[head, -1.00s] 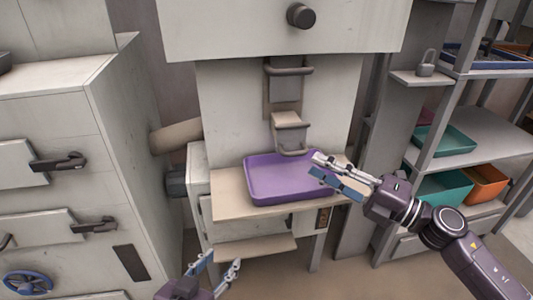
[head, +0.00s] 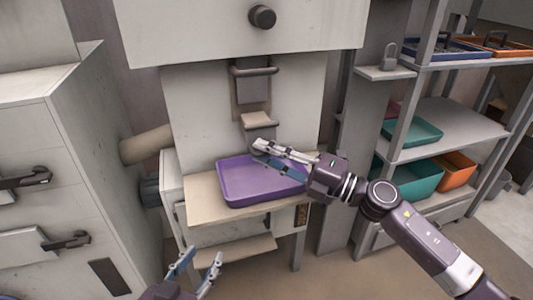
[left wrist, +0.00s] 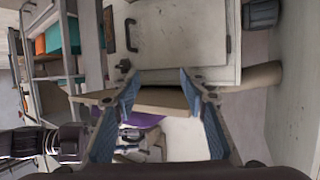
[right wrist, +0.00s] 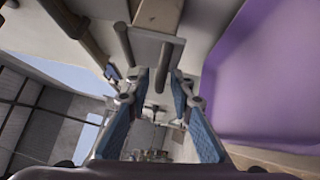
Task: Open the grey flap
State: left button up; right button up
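The grey flap (head: 258,130) is at the lower end of the narrow chute on the machine front, under a small ledge; it looks shut. A bar handle stands at its lower edge, now largely hidden by my right gripper (head: 258,150). In the right wrist view, the open right fingers (right wrist: 158,76) are at the end of a grey bar (right wrist: 164,62); I cannot tell if they touch it. My left gripper (head: 203,254) is open and empty, low in front of the machine; its fingers also show in the left wrist view (left wrist: 160,78).
A purple tray (head: 240,197) sits on the beige shelf (head: 205,210) just below the chute. A second bar handle (head: 255,71) is higher on the chute. A lower step (head: 235,251) lies beneath. A rack (head: 400,120) with bins stands at right, a cabinet (head: 85,150) at left.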

grip_shut()
